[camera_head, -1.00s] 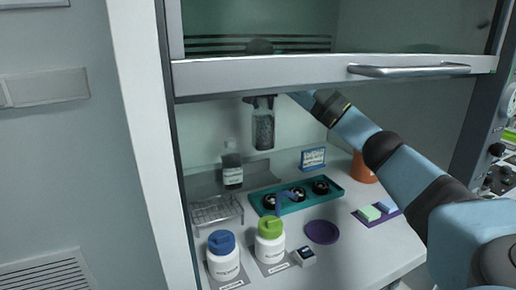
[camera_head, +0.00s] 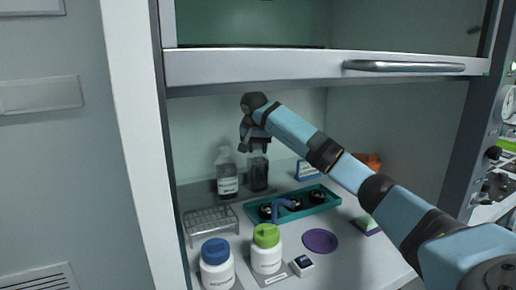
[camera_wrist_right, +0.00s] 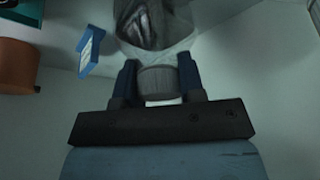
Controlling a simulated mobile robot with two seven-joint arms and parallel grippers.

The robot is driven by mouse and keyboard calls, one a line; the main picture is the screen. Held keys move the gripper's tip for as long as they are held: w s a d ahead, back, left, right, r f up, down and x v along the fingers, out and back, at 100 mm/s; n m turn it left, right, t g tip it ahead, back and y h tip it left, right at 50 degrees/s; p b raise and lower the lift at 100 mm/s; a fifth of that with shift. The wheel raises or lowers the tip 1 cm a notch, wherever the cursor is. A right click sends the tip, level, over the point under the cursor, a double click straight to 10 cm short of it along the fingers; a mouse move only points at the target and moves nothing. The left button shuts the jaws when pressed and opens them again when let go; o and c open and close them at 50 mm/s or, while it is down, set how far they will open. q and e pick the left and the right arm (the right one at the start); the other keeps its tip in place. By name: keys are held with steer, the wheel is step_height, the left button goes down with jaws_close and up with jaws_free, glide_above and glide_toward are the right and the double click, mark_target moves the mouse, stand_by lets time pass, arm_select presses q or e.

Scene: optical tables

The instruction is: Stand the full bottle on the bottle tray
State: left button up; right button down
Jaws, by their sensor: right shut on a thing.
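My right gripper (camera_head: 257,147) is shut on the neck of a dark-looking clear bottle (camera_head: 258,176), which hangs upright below it. In the right wrist view the bottle's grey cap (camera_wrist_right: 160,82) sits between the two fingers (camera_wrist_right: 158,85), with its glassy body (camera_wrist_right: 155,25) beyond. A second clear bottle with a white label (camera_head: 227,181) stands just left of the held one, at the back. A grey tray-like surface (camera_head: 198,192) shows at the back left, near both bottles. I cannot tell whether the held bottle's base touches it. My left gripper is out of view.
A wire rack (camera_head: 211,220) stands front left. Blue-lidded (camera_head: 216,262) and green-lidded jars (camera_head: 266,250) stand in front, beside a purple disc (camera_head: 320,241). The raised sash (camera_head: 300,66) crosses above my arm.

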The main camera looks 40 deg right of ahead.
steer(key=c, duration=0.7)
jaws_free()
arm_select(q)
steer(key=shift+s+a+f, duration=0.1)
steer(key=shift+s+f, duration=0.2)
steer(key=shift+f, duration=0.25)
arm_select(e)
steer(key=shift+r, duration=0.35)
steer(key=p+v, duration=0.1)
steer(key=v, duration=0.2)
steer(key=shift+r, duration=0.1)
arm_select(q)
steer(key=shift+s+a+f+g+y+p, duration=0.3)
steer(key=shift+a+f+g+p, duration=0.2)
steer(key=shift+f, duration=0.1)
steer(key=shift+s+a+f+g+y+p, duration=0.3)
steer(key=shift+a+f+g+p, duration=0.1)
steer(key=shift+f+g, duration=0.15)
arm_select(e)
steer(key=v, duration=0.8)
steer(key=shift+s+a+r, duration=0.1)
